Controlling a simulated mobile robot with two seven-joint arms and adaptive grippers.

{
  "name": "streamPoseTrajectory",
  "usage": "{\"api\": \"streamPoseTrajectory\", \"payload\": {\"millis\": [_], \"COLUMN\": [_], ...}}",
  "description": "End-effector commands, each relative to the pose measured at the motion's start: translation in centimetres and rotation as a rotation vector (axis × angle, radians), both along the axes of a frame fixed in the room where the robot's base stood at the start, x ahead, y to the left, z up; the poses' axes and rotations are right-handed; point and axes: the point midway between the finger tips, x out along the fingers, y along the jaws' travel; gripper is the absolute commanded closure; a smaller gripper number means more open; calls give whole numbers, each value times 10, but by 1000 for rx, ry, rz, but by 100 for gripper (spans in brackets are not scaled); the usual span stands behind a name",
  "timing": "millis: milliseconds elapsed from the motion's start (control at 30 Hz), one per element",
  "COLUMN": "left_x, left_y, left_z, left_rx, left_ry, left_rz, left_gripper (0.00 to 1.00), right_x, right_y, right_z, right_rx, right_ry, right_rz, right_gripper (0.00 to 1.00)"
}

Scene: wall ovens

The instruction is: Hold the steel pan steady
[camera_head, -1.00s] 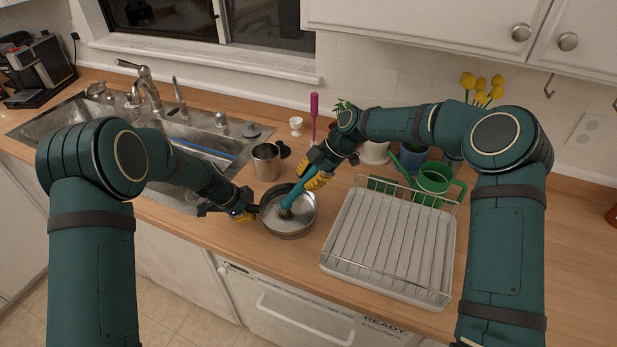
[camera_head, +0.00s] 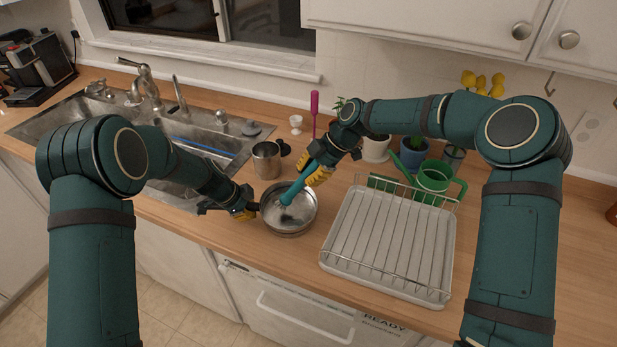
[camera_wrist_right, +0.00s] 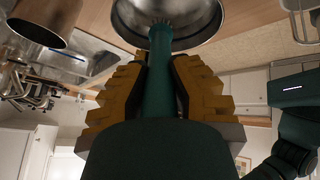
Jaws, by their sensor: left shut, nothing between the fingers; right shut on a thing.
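The steel pan (camera_head: 290,222) sits on the wooden counter between the sink and the dish rack; its rim also shows at the top of the right wrist view (camera_wrist_right: 200,22). My left gripper (camera_head: 247,211) is shut at the pan's left side, by its dark handle (camera_head: 254,206); whether it touches the pan is hard to tell. My right gripper (camera_head: 314,178) is shut on a teal-handled brush (camera_head: 292,194), also seen in the right wrist view (camera_wrist_right: 159,75). The brush slants down into the pan, with its head low inside.
A dish rack (camera_head: 385,290) stands close to the right of the pan. A metal cup (camera_head: 267,160) stands behind it, and the sink (camera_head: 190,195) is to the left. A green watering can (camera_head: 436,178) and potted plants are behind the rack. The counter in front is clear.

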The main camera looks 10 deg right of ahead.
Motion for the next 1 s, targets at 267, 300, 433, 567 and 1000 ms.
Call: {"api": "streamPoseTrajectory", "payload": {"millis": [267, 300, 433, 567, 1000], "left_x": [0, 0, 0, 0, 0], "left_y": [0, 0, 0, 0, 0], "left_z": [1, 1, 1, 0, 0], "left_rx": [-1, -1, -1, 0, 0], "left_ry": [-1, -1, -1, -1, -1], "left_rz": [0, 0, 0, 0, 0], "left_gripper": [100, 100, 100, 100, 100], "right_x": [0, 0, 0, 0, 0], "right_y": [0, 0, 0, 0, 0], "right_z": [25, 29, 40, 50, 55], "right_rx": [0, 0, 0, 1, 0], "right_ry": [-1, 1, 1, 2, 2], "right_rz": [1, 1, -1, 0, 0], "right_gripper": [100, 100, 100, 100, 100]}}
